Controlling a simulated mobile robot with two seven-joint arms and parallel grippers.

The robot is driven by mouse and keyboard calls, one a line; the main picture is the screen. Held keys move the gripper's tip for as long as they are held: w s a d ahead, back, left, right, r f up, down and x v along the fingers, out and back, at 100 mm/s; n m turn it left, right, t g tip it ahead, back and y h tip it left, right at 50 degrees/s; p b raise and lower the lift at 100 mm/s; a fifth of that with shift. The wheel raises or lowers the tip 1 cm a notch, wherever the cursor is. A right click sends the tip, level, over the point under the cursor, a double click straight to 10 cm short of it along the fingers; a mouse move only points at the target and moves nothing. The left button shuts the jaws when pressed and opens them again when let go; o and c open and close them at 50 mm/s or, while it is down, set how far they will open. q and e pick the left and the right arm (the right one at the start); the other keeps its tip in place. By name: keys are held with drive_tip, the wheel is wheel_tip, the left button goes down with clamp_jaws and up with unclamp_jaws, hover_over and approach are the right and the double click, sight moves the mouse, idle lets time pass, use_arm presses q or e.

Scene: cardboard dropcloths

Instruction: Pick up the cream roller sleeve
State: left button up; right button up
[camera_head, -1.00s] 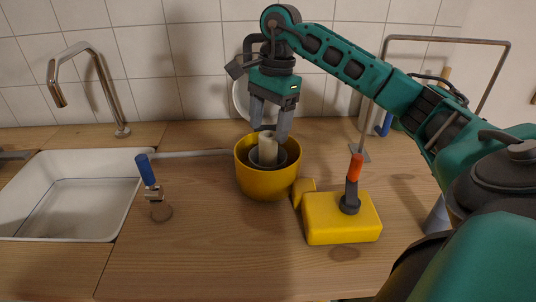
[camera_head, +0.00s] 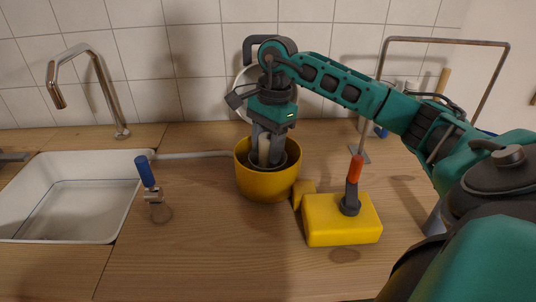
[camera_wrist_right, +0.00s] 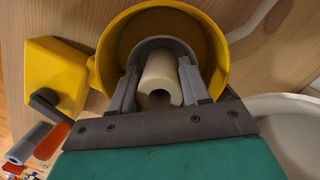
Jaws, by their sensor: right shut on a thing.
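The cream roller sleeve (camera_head: 264,148) stands upright inside a grey cup-like ring in the yellow bowl (camera_head: 252,185). In the right wrist view the sleeve (camera_wrist_right: 160,78) shows its hollow end between my fingers, with the grey ring (camera_wrist_right: 152,44) around it and the yellow bowl (camera_wrist_right: 215,45) outside. My right gripper (camera_head: 268,158) points down into the bowl and is shut on the sleeve; it also shows in the wrist view (camera_wrist_right: 160,90). The sleeve's lower part is hidden in the bowl. My left gripper is not in view.
A yellow block (camera_head: 340,222) with an orange-handled tool (camera_head: 353,185) stands right of the bowl. A blue-handled tool (camera_head: 148,175) stands to the left, near the white sink (camera_head: 70,200). The counter's front middle is clear.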

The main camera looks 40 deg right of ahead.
drive_tip(key=c, duration=0.5)
drive_tip(key=shift+c, duration=0.2)
